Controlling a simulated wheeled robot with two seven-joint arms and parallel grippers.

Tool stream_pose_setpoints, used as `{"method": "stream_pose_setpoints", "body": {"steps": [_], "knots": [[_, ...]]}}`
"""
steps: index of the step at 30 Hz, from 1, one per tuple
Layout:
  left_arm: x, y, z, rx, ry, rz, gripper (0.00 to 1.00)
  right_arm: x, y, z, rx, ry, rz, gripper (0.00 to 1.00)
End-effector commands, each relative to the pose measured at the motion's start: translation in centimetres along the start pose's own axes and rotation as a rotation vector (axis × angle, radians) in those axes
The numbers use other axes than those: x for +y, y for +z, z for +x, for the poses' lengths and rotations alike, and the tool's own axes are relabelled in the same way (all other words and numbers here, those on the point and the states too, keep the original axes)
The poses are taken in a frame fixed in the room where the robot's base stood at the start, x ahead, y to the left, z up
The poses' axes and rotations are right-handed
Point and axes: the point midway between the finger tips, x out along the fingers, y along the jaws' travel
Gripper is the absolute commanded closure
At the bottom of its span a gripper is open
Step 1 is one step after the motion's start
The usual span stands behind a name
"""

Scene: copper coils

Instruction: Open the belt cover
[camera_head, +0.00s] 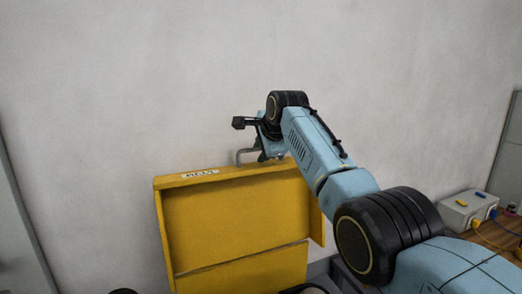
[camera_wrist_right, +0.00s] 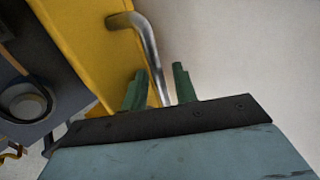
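The yellow belt cover (camera_head: 235,222) stands raised and tilted up against the wall side in the head view, with a small white label (camera_head: 201,174) on its top edge. Its bent grey metal handle (camera_head: 243,153) sticks out at the top edge. In the right wrist view the handle (camera_wrist_right: 148,45) runs down between the two green fingers of my right gripper (camera_wrist_right: 160,85). The fingers are apart, with a visible gap between the handle and the right finger. In the head view the right gripper is partly hidden behind its own wrist. My left gripper does not show.
A pale box (camera_head: 467,208) with coloured plugs and cables stands on a wooden surface at the right. A grey machine part with a round fitting (camera_wrist_right: 24,102) lies below the cover in the wrist view. The wall behind is bare.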

Motion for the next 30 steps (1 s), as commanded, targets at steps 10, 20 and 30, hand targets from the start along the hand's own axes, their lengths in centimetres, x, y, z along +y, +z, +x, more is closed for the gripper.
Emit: {"method": "stream_pose_setpoints", "body": {"steps": [10,20,30], "knots": [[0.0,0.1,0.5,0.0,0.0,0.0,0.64,0.1,0.1,-0.5,-0.001,-0.001,0.0,0.71],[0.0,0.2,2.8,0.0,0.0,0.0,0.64,0.1,0.0,-4.6,0.0,-0.005,0.0,0.71],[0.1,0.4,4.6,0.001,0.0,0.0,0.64,0.1,0.0,-11.3,0.001,-0.004,0.0,0.71]]}}
